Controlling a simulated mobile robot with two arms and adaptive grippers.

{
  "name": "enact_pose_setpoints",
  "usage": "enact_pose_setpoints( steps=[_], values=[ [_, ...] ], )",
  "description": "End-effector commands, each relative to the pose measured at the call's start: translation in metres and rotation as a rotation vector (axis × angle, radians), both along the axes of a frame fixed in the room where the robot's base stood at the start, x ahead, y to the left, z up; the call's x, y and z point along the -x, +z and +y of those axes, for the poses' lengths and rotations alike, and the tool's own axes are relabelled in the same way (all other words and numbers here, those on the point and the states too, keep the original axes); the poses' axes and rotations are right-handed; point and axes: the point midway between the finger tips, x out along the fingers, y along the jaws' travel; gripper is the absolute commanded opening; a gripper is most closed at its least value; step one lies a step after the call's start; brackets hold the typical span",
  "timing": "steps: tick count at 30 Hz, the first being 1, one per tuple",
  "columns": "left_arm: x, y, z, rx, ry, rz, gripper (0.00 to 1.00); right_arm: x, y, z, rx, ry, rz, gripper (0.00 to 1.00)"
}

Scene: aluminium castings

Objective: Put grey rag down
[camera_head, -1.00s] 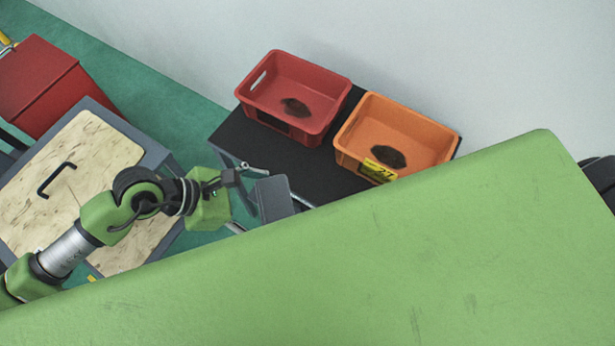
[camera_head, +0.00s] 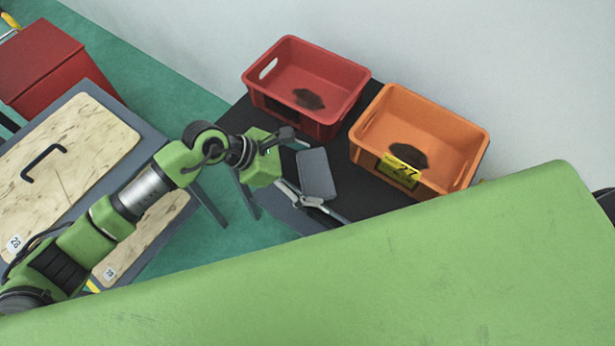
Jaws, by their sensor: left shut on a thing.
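The grey rag (camera_head: 316,174) is a flat, dark grey rectangle. It is held between the fingers of my left gripper (camera_head: 305,170), one finger on its upper side and one on its lower side. The gripper is shut on the rag, over the left part of a black table (camera_head: 345,185). I cannot tell whether the rag touches the table top. My right gripper is not in view.
A red bin (camera_head: 280,102) and an orange bin (camera_head: 462,150) with a yellow label (camera_head: 400,171) stand on the black table, each with a dark patch inside. A wood-topped cabinet (camera_head: 75,140) and a red box (camera_head: 45,62) are at left. Green floor (camera_head: 150,75) lies between.

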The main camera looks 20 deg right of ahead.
Motion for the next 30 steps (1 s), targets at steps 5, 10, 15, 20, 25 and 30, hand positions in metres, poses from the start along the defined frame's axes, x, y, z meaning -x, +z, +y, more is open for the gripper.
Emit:
enact_pose_setpoints(
  steps=[5, 10, 15, 20, 25, 30],
  values=[
    [0.0, -0.013, 0.0, 0.002, 0.0, -0.001, 0.69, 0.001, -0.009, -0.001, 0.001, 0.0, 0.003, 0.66],
    [0.0, -0.013, 0.0, 0.001, 0.0, -0.001, 0.69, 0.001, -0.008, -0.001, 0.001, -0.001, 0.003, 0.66],
    [0.0, -0.016, 0.0, 0.001, 0.0, -0.001, 1.0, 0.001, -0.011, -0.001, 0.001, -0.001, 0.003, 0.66],
    [0.0, -0.016, 0.0, 0.001, 0.0, -0.001, 1.0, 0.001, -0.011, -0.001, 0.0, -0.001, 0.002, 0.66],
    [0.0, -0.013, 0.0, 0.001, 0.0, -0.001, 1.0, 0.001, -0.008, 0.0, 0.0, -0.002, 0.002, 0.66],
    [-0.003, 0.005, 0.015, -0.001, 0.004, -0.002, 1.0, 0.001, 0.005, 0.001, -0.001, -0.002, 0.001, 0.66]
  ],
)
